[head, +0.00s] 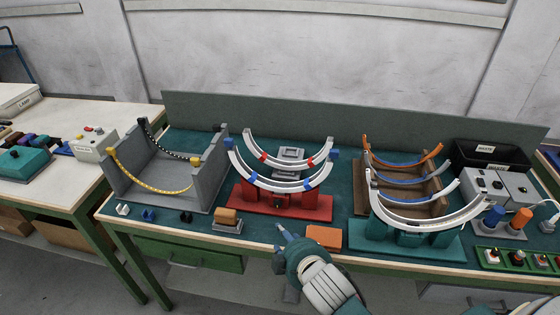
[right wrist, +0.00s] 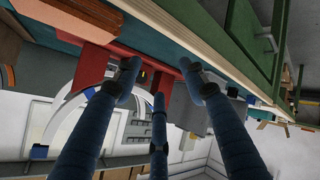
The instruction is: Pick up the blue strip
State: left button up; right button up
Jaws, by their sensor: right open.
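The blue strip (head: 408,181) is a thin curved band sagging across the brown rack on the right of the table in the head view. An orange strip (head: 402,164) hangs behind it, and a pale arc on a teal stand curves in front. My right gripper (head: 283,238) is at the table's front edge, left of the orange block and well apart from the blue strip. In the right wrist view, the right gripper (right wrist: 160,82) has its fingers spread with nothing between them. The blue strip cannot be made out there. My left gripper is not in view.
A red stand (head: 283,205) with pale arcs is behind my right gripper. An orange block (head: 324,237) lies at the front edge. The teal stand (head: 405,240) blocks the front of the rack. A grey cradle (head: 205,182) with yellow and black strips stands left.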

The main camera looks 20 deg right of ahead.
jog(key=w+a+r+n+t+y, duration=0.3)
jog(key=w+a+r+n, duration=0.15)
jog(key=r, duration=0.45)
jog(key=w+a+r+n+t+y, duration=0.2)
jog(key=w+a+r+n, duration=0.15)
jog(key=r+n, duration=0.35)
jog(key=w+a+r+n+t+y, duration=0.3)
jog(key=w+r+n, duration=0.2)
jog(key=r, duration=0.5)
jog(key=s+a+r+n+g+y, duration=0.2)
jog(key=a+r+n+g+y, duration=0.65)
jog(key=n, duration=0.95)
jog(key=n+g+h, duration=1)
jog(key=n+h, duration=0.7)
jog(key=n, duration=0.6)
send_near(334, 151)
notch_tip(334, 151, down, 4)
jog(key=shift+d+r+m+t+p, duration=0.2)
jog(key=shift+m+t+p, duration=0.05)
jog(key=shift+p, duration=0.65)
jog(key=f, duration=0.1)
jog(key=f+p, duration=0.1)
jog(key=f, duration=0.1)
jog(key=f+p, duration=0.1)
jog(key=shift+w+d+f, duration=0.25)
jog(key=shift+d+f, duration=0.05)
jog(key=shift+d, duration=0.05)
jog(key=shift+w+f, duration=0.1)
jog(key=shift+f, duration=0.4)
grip_shut()
